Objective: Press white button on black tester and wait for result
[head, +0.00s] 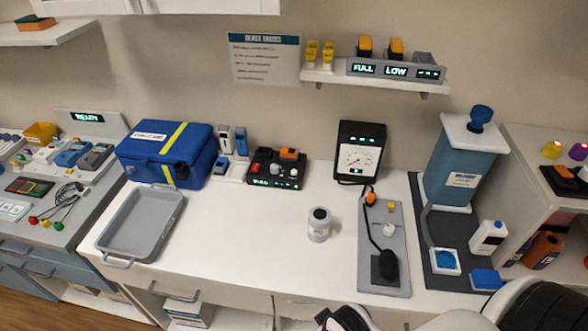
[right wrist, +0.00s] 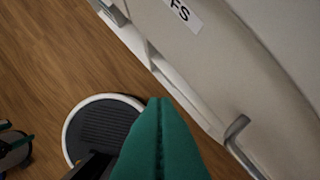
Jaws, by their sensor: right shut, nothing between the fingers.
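A low black tester box (head: 262,182) stands at the back middle of the white counter in the head view. It has a small lit green display on its front, an orange piece in its top, and small red and white parts; the white button is too small to make out surely. My right gripper (right wrist: 159,101) shows in the right wrist view with its green fingers shut together and nothing between them. It is over the floor by the counter's drawer fronts, away from the tester. My left gripper is not in view.
A blue case (head: 150,150) and an empty grey tray (head: 141,222) lie left of the tester. A black dial meter (head: 361,138), a grey-white jar (head: 319,226) and a grey board (head: 396,270) stand to its right. The counter in front of the tester is clear. A drawer handle (right wrist: 236,128) is near my right gripper.

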